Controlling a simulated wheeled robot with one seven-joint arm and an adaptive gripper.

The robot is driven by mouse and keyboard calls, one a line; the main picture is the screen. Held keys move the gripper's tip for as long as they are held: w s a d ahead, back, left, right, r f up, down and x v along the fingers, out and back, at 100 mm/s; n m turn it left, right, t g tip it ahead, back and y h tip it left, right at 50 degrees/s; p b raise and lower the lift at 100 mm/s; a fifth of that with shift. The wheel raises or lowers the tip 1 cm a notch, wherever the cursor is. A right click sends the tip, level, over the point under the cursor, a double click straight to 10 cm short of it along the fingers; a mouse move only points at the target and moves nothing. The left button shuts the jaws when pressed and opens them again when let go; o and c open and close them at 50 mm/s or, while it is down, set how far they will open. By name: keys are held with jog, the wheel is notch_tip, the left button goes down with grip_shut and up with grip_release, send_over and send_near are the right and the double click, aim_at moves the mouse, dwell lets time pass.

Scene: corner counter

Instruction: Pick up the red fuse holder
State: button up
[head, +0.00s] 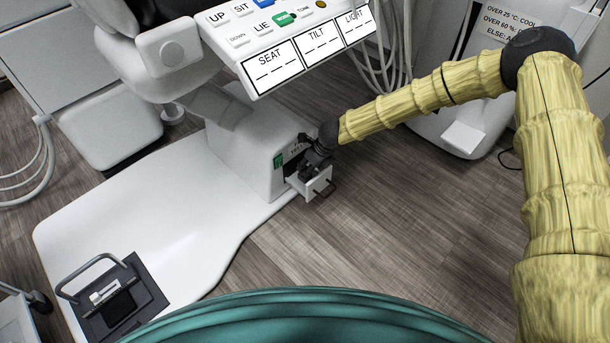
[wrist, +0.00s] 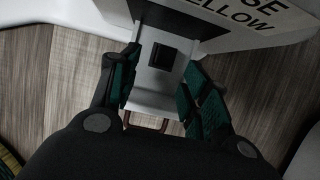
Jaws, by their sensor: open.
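I cannot make out a red fuse holder in either view. My gripper (head: 314,166) is at the small white drawer (head: 318,186) on the front of the chair's base box. In the wrist view my gripper (wrist: 163,66) is open, with its dark green finger pads on either side of the white drawer (wrist: 150,103). A small black block (wrist: 161,56) shows between the fingers and nothing is visibly gripped. A thin reddish-brown handle (wrist: 147,122) sticks out from the drawer front.
The base box (head: 243,150) has a green switch and stands on a white floor plate (head: 130,220). A panel with SEAT, TILT and LIGHT displays (head: 311,52) overhangs it. Hanging hoses (head: 385,60) are behind my arm. Wood floor (head: 390,230) is clear at the right.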

jog(key=shift+w+b+x, duration=0.2)
jog(key=shift+b+x, duration=0.65)
jog(key=shift+x, duration=0.45)
jog(key=shift+w+b+x, duration=0.25)
jog(key=shift+b+x, duration=0.6)
jog(key=shift+x, duration=0.45)
jog(key=shift+r, duration=0.25)
jog(key=c, duration=1)
